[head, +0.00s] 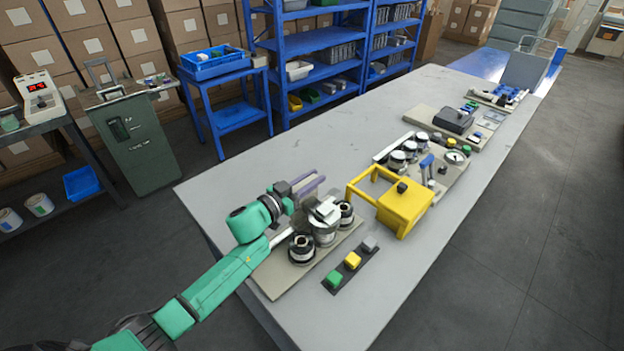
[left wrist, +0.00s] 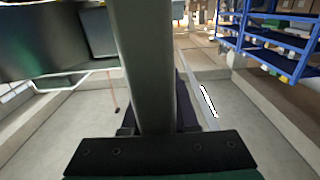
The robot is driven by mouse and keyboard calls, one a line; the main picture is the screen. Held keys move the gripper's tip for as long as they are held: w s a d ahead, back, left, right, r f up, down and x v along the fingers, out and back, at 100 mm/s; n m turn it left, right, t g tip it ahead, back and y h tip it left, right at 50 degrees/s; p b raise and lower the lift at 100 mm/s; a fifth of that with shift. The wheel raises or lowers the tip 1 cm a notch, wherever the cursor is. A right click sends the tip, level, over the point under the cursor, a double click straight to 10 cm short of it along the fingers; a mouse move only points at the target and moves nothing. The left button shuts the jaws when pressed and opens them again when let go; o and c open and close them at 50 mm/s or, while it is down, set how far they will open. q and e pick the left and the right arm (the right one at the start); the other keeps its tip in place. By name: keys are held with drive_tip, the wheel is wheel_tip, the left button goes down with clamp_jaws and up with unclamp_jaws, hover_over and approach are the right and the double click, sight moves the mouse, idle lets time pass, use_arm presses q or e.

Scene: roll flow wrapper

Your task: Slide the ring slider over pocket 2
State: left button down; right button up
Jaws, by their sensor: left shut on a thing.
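A beige station plate (head: 275,283) stands at the near end of the grey table. Three round dark-and-silver pockets stand in a row on it: a near one (head: 302,250), a middle one (head: 323,232) and a far one (head: 347,213). No pocket numbers are readable. A pale block, seemingly the ring slider (head: 325,211), sits at the top of the middle pocket. My left gripper (head: 312,202) reaches in from the left beside it. In the left wrist view it is shut on an upright grey bar (left wrist: 140,65), seemingly the slider's handle. The ring's exact seating is hidden. My right gripper is not seen.
A strip of green, yellow and grey buttons (head: 352,261) lies in front of the plate. A yellow box with a frame (head: 405,208) stands to its right. More stations (head: 410,150) fill the table farther back. The table's left part is clear.

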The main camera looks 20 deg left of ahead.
use_arm(q)
drive_tip(key=c, duration=0.7)
unclamp_jaws()
drive_tip(key=shift+s, duration=0.1)
drive_tip(key=b+v, duration=0.1)
drive_tip(key=v, duration=1.3)
drive_tip(key=shift+s+a+b, duration=0.2)
drive_tip(key=shift+b, duration=0.1)
